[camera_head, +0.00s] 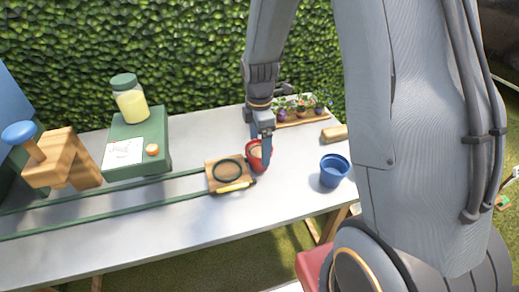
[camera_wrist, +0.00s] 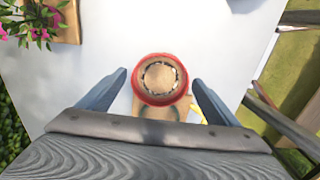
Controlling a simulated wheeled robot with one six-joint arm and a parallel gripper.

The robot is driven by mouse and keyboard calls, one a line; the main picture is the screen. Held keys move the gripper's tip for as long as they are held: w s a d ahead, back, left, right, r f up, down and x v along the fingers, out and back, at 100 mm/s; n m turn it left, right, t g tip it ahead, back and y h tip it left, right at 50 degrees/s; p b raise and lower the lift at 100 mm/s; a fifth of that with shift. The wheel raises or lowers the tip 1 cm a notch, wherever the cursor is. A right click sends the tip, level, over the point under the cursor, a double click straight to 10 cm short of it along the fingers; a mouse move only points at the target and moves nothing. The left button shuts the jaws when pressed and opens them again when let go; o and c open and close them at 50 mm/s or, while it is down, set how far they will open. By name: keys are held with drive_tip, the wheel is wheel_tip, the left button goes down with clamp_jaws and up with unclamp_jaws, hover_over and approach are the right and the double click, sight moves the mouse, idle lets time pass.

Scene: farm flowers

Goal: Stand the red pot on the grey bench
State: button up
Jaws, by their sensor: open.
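The red pot (camera_head: 254,157) stands on the grey bench (camera_head: 290,179), close against the wooden board. Its top shows a pale brown round inside the red rim. In the wrist view the red pot (camera_wrist: 160,80) lies between and just ahead of the two fingers of my gripper (camera_wrist: 160,82). My gripper (camera_head: 264,148) is open, pointing down over the pot, with a gap on each side of it in the wrist view. In the head view the fingers hide part of the pot.
A wooden board (camera_head: 213,184) with a green ring lies left of the pot, by green rails. A blue pot (camera_head: 334,170) stands to the right, and a wooden block (camera_head: 334,133) and flower tray (camera_head: 302,117) lie behind. A green box (camera_head: 137,143) with a jar (camera_head: 129,100) stands left.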

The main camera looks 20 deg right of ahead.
wheel_tip(320, 180, up, 10)
drive_tip(key=b, duration=0.2)
drive_tip(key=s+f+m+t, duration=0.1)
drive_tip(key=s+f+m, duration=0.2)
drive_tip(key=s+m, duration=1.1)
drive_tip(key=m, duration=0.4)
drive_tip(key=shift+s+d+f, duration=0.15)
drive_tip(key=shift+d+f, duration=0.05)
drive_tip(key=shift+d, duration=0.2)
drive_tip(key=shift+d, duration=0.1)
